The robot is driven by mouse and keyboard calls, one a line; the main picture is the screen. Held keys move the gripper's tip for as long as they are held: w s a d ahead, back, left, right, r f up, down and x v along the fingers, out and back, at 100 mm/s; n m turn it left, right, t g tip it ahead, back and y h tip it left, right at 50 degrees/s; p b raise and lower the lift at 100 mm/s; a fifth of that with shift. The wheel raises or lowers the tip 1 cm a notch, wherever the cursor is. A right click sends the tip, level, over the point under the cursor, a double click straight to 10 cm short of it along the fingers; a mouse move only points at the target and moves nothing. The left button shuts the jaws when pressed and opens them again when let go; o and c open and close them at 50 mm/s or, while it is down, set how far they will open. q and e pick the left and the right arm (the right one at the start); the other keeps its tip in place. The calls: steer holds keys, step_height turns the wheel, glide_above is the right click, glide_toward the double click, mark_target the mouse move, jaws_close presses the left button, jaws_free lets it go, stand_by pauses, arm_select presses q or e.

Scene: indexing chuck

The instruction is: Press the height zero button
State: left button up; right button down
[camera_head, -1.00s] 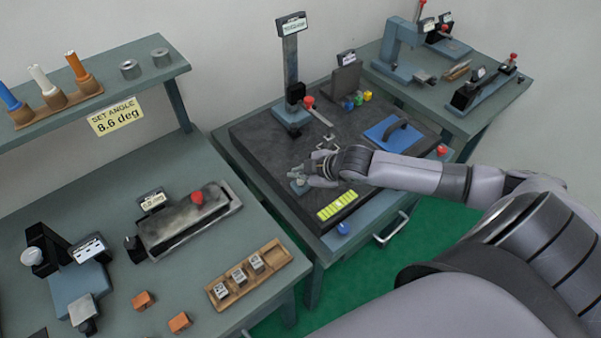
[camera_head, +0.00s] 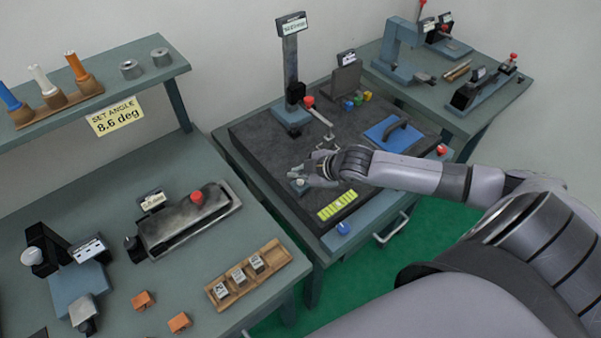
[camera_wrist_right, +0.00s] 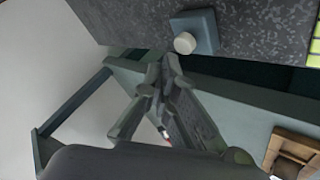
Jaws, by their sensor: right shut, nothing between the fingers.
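A pale round button on a small blue-grey box (camera_wrist_right: 185,43) sits near the edge of the dark granite plate in the right wrist view. In the head view the box (camera_head: 299,188) shows at the plate's front left, just by my right gripper. My right gripper (camera_head: 296,175) is shut and empty. The height gauge (camera_head: 291,80) stands upright behind, with a display (camera_head: 292,25) on top that is too small to read. My left gripper is out of view.
A red knob (camera_head: 442,150) and blue knob (camera_head: 343,228) are on the table's front. A bench with fixtures stands left.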

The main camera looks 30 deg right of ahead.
mark_target(299, 183)
steer(key=shift+f, duration=0.1)
steer(key=shift+f, duration=0.3)
steer(key=shift+f, duration=0.55)
stand_by(0.8)
steer(key=shift+r, duration=0.15)
steer(key=shift+r+p, duration=0.8)
step_height(299, 183, up, 5)
steer(key=p, duration=0.5)
steer(key=shift+r, duration=0.1)
